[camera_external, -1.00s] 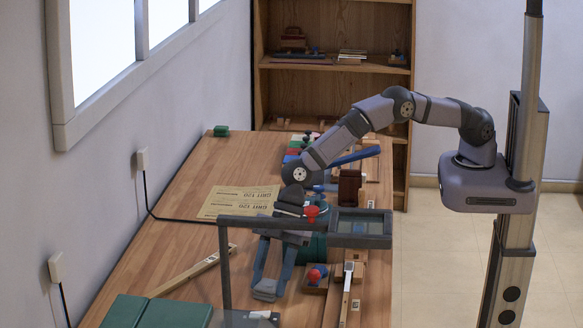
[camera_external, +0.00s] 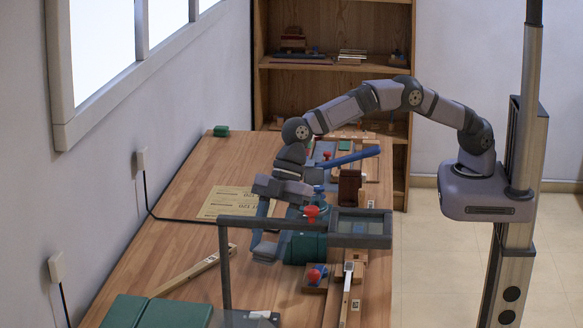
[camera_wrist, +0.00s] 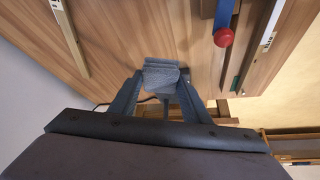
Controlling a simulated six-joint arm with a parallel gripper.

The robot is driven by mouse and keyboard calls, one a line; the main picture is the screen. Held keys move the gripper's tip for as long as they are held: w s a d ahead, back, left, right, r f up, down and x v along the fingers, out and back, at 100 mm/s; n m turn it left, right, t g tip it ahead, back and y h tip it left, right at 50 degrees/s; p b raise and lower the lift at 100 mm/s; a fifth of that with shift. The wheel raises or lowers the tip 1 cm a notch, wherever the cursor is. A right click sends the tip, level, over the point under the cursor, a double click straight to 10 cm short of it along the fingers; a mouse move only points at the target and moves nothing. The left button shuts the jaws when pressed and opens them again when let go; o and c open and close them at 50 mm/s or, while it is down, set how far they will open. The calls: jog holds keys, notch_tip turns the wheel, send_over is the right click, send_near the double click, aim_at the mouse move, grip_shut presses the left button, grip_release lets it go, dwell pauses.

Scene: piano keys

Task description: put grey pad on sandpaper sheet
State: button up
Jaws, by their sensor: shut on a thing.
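The grey pad (camera_wrist: 160,75) shows in the wrist view between the two fingers of my gripper (camera_wrist: 158,88), which is shut on it. In the external view my gripper (camera_external: 267,248) points down above the table, in front of and to the right of the sandpaper sheet. The sandpaper sheet (camera_external: 226,203) is tan with printed lettering and lies flat on the table. The arm and gripper hide its right part. The pad is hard to tell from the fingers in the external view.
A dark frame (camera_external: 226,270) with a crossbar stands close in front of my gripper. A green machine with a red knob (camera_external: 311,212) is just right of it. A wooden strip (camera_external: 192,271) and green boxes (camera_external: 155,312) lie nearer. Bare table surrounds the sheet's left side.

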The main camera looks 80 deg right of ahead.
jog(key=shift+w+d, duration=0.1)
jog(key=w+d+r+m+t, duration=0.1)
jog(key=w+d, duration=0.3)
jog(key=d, duration=0.4)
jog(key=w+d+r+m+h, duration=0.1)
jog(key=w+d+r+m, duration=0.1)
jog(key=w+d, duration=0.4)
jog(key=w+d+r+m+t, duration=0.1)
jog(key=w+d, duration=0.2)
jog(key=d, duration=0.6)
jog(key=d+f+m+h, duration=0.1)
jog(key=d+m, duration=0.2)
jog(key=d, duration=0.5)
jog(key=d+f+m+t+h, duration=0.1)
jog(key=d+m+h, duration=0.1)
jog(key=d, duration=0.7)
jog(key=d+f+m+h, duration=0.1)
jog(key=d+m, duration=0.4)
jog(key=d, duration=0.4)
jog(key=shift+s+f+t+h, duration=0.25)
jog(key=shift+f+t+h, duration=0.05)
jog(key=shift+t+h, duration=0.1)
